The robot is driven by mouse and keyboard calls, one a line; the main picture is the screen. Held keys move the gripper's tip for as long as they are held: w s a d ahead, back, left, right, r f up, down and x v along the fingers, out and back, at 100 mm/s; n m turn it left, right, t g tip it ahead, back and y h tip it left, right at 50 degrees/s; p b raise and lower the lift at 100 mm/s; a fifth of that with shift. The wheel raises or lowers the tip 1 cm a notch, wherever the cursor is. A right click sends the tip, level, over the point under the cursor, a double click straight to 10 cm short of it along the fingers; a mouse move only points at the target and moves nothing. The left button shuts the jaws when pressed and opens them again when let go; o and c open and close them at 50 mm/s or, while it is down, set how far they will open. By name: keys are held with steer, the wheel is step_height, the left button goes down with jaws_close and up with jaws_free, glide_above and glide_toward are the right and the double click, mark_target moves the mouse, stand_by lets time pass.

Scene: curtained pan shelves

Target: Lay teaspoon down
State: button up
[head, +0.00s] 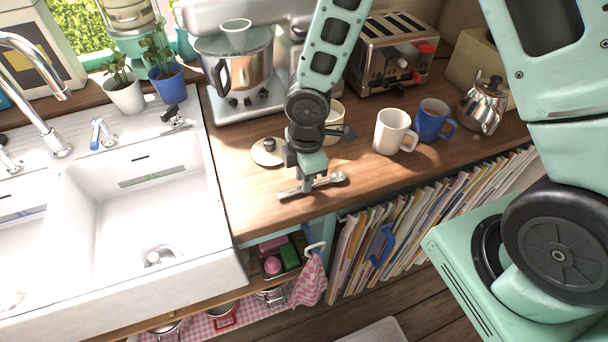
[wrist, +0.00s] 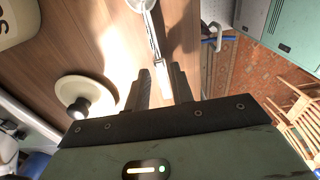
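The silver teaspoon (head: 327,182) lies flat at the wooden counter's front part, its bowl toward the right in the head view. My gripper (head: 308,187) points down over its handle. In the wrist view the teaspoon (wrist: 153,40) runs from its bowl at the top edge down toward the space between my fingers (wrist: 160,72). The fingers stand apart with the handle between them, and room shows beside it. Any contact with the counter under the gripper is hidden.
A round lid with a dark knob (head: 267,152) lies just behind my gripper. A white mug (head: 391,132) and a blue mug (head: 432,121) stand to the right. The sink (head: 150,200) is at left. The counter's front edge is close, above books (head: 400,235).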

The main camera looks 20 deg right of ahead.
stand_by(0.3)
steer(key=o, duration=0.6)
steer(key=shift+r, duration=0.1)
steer(key=r, duration=0.5)
steer(key=r+p, duration=0.1)
steer(key=r, duration=1.1)
steer(key=shift+d+r, duration=0.15)
steer(key=shift+d, duration=0.25)
steer(key=s+a+f+m+b, duration=0.1)
steer(key=s+m+b, duration=0.1)
steer(key=s, duration=0.3)
steer(key=s+a+f+m+b, duration=0.1)
steer(key=s+m+b, duration=0.1)
steer(key=s+m, duration=0.3)
steer(key=s+a+f+m+b, duration=0.1)
steer(key=s+m+b, duration=0.2)
steer(key=s, duration=0.4)
steer(key=shift+s+f+m, duration=0.25)
steer(key=shift+f+m, duration=0.05)
